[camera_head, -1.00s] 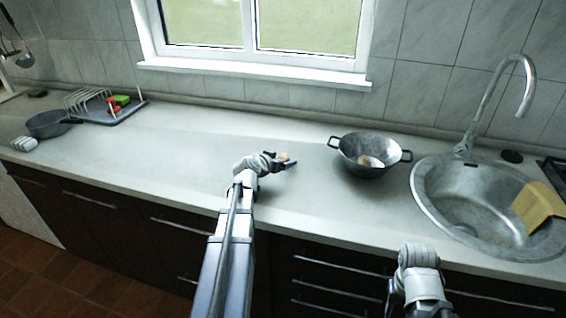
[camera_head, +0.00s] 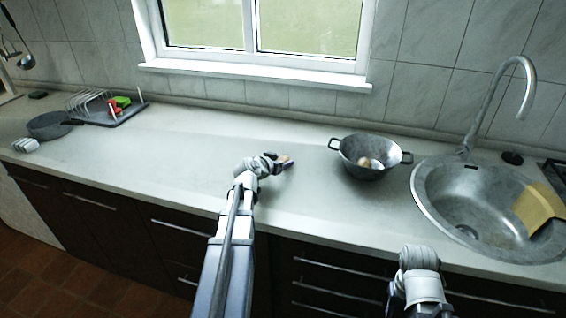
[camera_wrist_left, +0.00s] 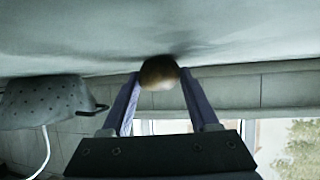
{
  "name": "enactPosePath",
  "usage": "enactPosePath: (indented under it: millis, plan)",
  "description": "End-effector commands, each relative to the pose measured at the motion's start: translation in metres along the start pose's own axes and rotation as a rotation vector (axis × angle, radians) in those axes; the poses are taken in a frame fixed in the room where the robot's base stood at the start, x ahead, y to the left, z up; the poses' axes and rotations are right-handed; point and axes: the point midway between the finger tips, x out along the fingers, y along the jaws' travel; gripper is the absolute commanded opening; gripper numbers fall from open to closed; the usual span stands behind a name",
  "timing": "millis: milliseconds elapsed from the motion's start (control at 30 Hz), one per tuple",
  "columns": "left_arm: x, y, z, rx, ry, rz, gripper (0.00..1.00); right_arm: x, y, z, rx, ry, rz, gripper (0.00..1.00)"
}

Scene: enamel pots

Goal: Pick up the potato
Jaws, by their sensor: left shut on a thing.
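The potato (camera_head: 283,158) is a small tan-brown lump at the tip of my left gripper (camera_head: 286,161), over the middle of the counter. In the left wrist view the potato (camera_wrist_left: 158,73) sits between the two fingertips of my left gripper (camera_wrist_left: 160,78), which is shut on it. The counter surface lies close to the potato; I cannot tell whether they touch. My right arm shows at the bottom right of the head view, but its fingers are hidden.
A grey two-handled colander (camera_head: 352,155) with light brown round things (camera_head: 370,164) inside stands to the right. A sink (camera_head: 470,215) with a yellow cloth (camera_head: 538,207) is farther right. A dish rack (camera_head: 92,103) and pot (camera_head: 48,126) stand left. The counter between is clear.

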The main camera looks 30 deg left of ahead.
Motion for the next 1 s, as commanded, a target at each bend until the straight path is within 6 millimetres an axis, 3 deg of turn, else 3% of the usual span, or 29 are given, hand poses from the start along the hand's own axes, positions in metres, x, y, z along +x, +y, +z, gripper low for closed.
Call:
enactPosePath:
  millis: [367, 800, 1000]
  plan:
    - [-0.007, 0.000, -0.014, 0.000, 0.000, 0.000, 0.04, -0.016, 0.002, 0.001, 0.000, 0.000, 0.000, 0.50]
    - [-0.035, 0.000, -0.072, 0.000, 0.000, 0.000, 0.04, -0.080, 0.008, 0.005, 0.001, 0.000, 0.000, 0.50]
    - [-0.043, 0.000, -0.089, 0.000, 0.000, 0.000, 0.04, -0.099, 0.009, 0.006, 0.001, 0.000, 0.000, 0.50]
